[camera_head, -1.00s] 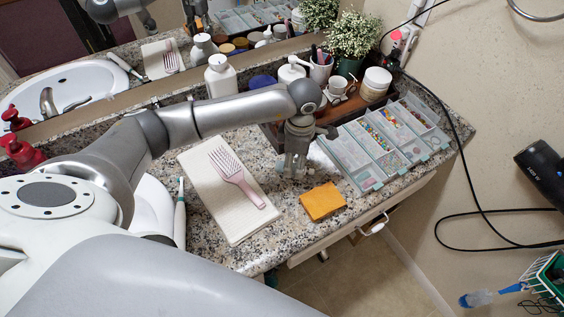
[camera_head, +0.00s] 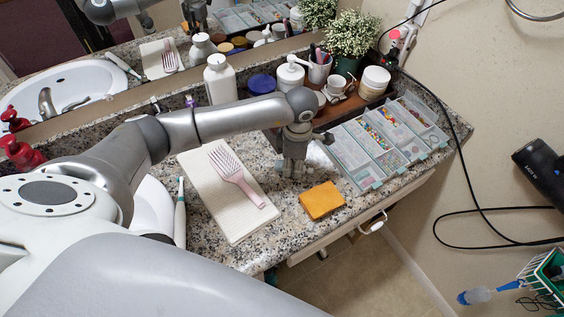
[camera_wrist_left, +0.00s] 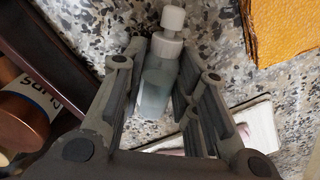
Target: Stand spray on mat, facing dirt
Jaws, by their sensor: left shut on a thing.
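A small translucent blue-grey spray bottle with a white top (camera_wrist_left: 158,82) sits between the fingers of my left gripper (camera_wrist_left: 165,95) in the left wrist view. The fingers are shut on it. In the head view my left gripper (camera_head: 293,172) is low over the granite counter, between the pale mat and the compartment trays; it hides most of the bottle there. The pale ribbed mat (camera_head: 218,205) lies left of the gripper, with a pink wide-toothed comb (camera_head: 232,172) on it. I cannot make out any dirt. My right gripper is not in view.
An orange square cloth or sponge (camera_head: 322,200) lies in front of the gripper; it also shows in the wrist view (camera_wrist_left: 285,30). Compartment trays (camera_head: 372,142) stand right. A brown wooden tray (camera_head: 338,110) with toiletries is behind. A toothbrush (camera_head: 180,215) lies by the sink.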

